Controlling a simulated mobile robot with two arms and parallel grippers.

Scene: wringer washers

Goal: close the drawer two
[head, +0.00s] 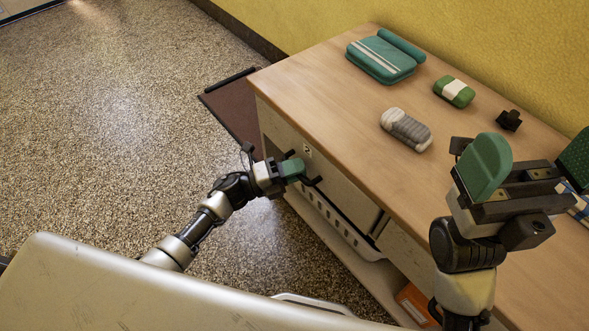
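The light wooden cabinet (330,95) has pale drawer fronts along its near side. One drawer front (345,195) is right by my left gripper (296,170), with a small label (307,150) above. I cannot read a number, so I cannot tell which drawer is two or how far it stands out. My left gripper, with a green part and dark tips, is at this front. Whether it touches or grips a handle is unclear. My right gripper (503,180) is above the cabinet top at the right, its green part facing me; its finger gap is not clear.
On the top lie a teal case (381,60), a green-and-white block (454,91), a grey striped roll (406,129) and a small black piece (509,120). A white slotted bin (330,220) is below the drawers. The speckled floor (120,120) at left is clear.

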